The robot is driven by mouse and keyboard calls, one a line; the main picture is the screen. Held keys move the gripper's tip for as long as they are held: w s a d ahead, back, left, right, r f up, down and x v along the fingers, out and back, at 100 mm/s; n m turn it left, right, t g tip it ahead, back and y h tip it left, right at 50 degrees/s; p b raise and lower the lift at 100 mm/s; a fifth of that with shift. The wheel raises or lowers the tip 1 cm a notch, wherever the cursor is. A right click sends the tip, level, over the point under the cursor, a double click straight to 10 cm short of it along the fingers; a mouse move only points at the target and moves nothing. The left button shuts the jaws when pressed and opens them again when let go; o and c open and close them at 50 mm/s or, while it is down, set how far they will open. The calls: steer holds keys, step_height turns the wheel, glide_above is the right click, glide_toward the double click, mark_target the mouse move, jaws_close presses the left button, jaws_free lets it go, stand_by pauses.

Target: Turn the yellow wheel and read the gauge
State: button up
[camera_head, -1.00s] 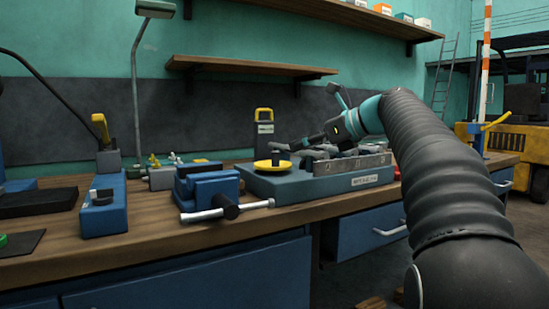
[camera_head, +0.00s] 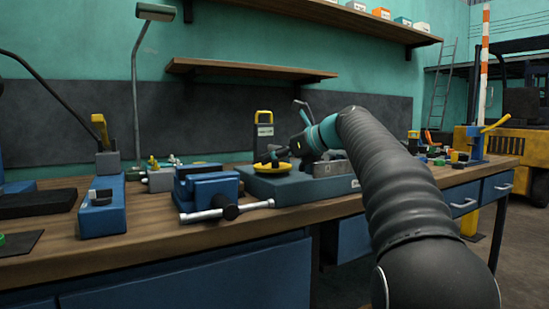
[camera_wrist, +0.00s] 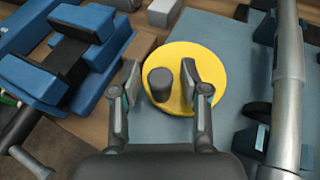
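The yellow wheel (camera_head: 272,167) lies flat on a blue-grey box (camera_head: 272,187) on the workbench. In the wrist view the wheel (camera_wrist: 180,60) is a yellow disc with a dark upright knob (camera_wrist: 160,83) near its left edge. My gripper (camera_wrist: 160,76) is open over the wheel, with one fingertip on each side of the knob. The right fingertip overlaps the disc in the picture; the left one is at its edge. I cannot tell whether the fingers touch the knob. In the head view my gripper (camera_head: 285,155) is small beside the wheel. I cannot make out a gauge face.
A blue vise (camera_head: 207,190) with a metal handle stands left of the box, close to my gripper. A grey bar with holes (camera_head: 330,168) sits on the box's right side. A black device with a yellow handle (camera_head: 263,135) stands behind. A shelf (camera_head: 250,68) hangs above.

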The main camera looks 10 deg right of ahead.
jaws_close()
steer(key=shift+r+p, duration=0.1)
steer(key=shift+p, duration=0.35)
steer(key=p, duration=0.1)
steer(key=n+g+y+p, duration=0.1)
steer(key=shift+d+r+p, duration=0.2)
steer(key=shift+d+p, duration=0.05)
steer(key=shift+p, duration=0.1)
steer(key=shift+w+d+n+g+y+p, duration=0.1)
steer(key=shift+d+n+g+y+p, duration=0.2)
steer(key=shift+p, duration=0.35)
steer(key=shift+w+a+n+g+y+p, duration=0.1)
steer(key=shift+n+g+p, duration=0.25)
steer(key=shift+p, duration=0.25)
steer(key=shift+d+f+n+g+y, duration=0.25)
steer(key=shift+n+g+y, duration=0.3)
steer(key=shift+n, duration=0.2)
steer(key=shift+d+n+g, duration=0.1)
steer(key=shift+n+g, duration=0.3)
